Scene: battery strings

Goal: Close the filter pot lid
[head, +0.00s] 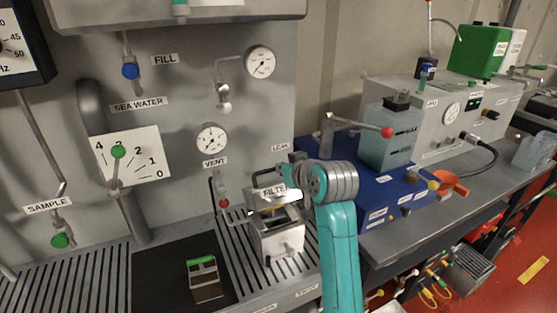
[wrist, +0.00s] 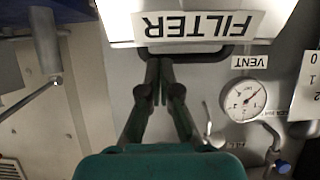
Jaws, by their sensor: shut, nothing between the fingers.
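The filter pot (head: 277,240) is a metal box on the slatted drain tray, open at the top. Its lid (head: 271,191) stands raised at the back and bears a FILTER label. In the wrist view the lid's label (wrist: 195,25) is upside down, and a dark bar handle (wrist: 205,57) runs along the lid's edge. My gripper (wrist: 160,92) is shut and empty, its fingertips at or just beside the handle; I cannot tell whether they touch it. In the head view my teal arm and grey wrist stand just right of the lid, and the fingers are mostly hidden.
The wall panel holds gauges (head: 212,138) and a vent valve with a red knob (head: 224,203) left of the pot. A green-topped box (head: 205,279) stands on the dark mat. A blue unit (head: 370,185) with a red-tipped lever is to the right.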

